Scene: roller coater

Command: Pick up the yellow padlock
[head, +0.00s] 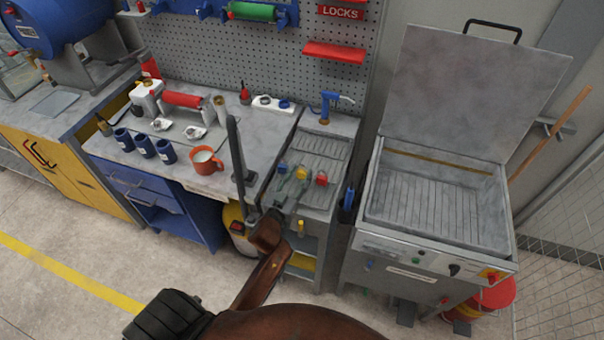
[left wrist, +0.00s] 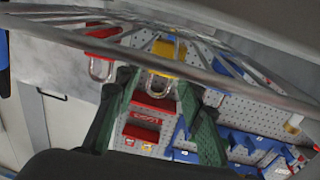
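The yellow padlock (head: 301,172) lies on the narrow ribbed metal cart top, just left of a red padlock (head: 321,179). In the left wrist view the yellow padlock (left wrist: 168,50) shows its yellow body and metal shackle, beyond and roughly between my fingertips. The red padlock (left wrist: 103,33) is to its left there. My left gripper (head: 290,190) is at the cart's near end, close to the yellow padlock. In the left wrist view its green fingers (left wrist: 158,84) are apart, with no object clearly gripped. Contact cannot be told. My right gripper is not in view.
A workbench (head: 222,180) with an orange mug (head: 206,160) and blue cups stands left of the cart. An open-lidded metal basin (head: 440,200) stands to the right. A blue-handled tool (head: 327,104) stands behind the padlocks. Metal bars cross the left wrist view.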

